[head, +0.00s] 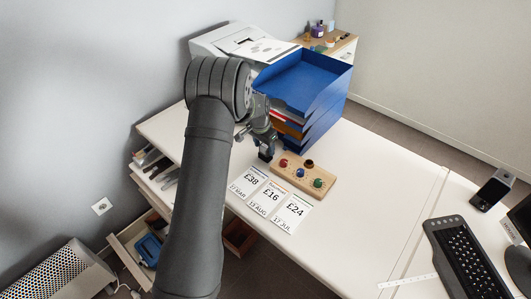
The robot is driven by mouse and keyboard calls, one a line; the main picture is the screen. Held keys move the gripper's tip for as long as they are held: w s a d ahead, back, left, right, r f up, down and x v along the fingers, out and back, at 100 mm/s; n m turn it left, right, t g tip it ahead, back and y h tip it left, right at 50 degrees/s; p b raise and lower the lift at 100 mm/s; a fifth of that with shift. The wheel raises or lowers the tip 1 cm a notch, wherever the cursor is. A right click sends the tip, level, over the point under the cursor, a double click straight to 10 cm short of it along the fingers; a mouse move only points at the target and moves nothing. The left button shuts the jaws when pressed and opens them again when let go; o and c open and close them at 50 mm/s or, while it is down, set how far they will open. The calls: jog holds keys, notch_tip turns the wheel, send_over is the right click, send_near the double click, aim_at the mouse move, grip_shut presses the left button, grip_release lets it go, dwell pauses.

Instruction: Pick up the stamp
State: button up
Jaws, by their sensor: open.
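A light wooden block (323,183) lies on the white desk and carries a red knob (283,163), a blue knob (300,172), a green knob (318,183) and a dark brown round piece (309,164). No piece is clearly recognisable as the stamp at this size; it may be one of these. My gripper (267,153) points down just left of the block's red end, above the desk. It is open, and I see nothing held. My arm hides part of the desk to the left.
Three price cards (270,198) lie in front of the block. A stack of blue trays (318,100) stands close behind my gripper, with a white printer (240,42) behind it. A keyboard (463,258) is at the right. The desk between block and keyboard is clear.

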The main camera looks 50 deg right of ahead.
aim_at(266, 151)
jog(key=f, duration=0.2)
jog(key=d+f, duration=0.1)
jog(key=f, duration=0.1)
jog(key=shift+s, duration=0.1)
jog(key=c, duration=0.8)
jog(key=shift+o, duration=0.2)
jog(key=shift+r, duration=0.15)
jog(key=shift+r, duration=0.6)
notch_tip(266, 151, up, 3)
jog(key=shift+r, duration=0.1)
jog(key=s+r, duration=0.6)
jog(key=s, duration=0.5)
jog(key=shift+s+r, duration=0.15)
jog(key=shift+s, duration=0.2)
jog(key=shift+a, duration=0.1)
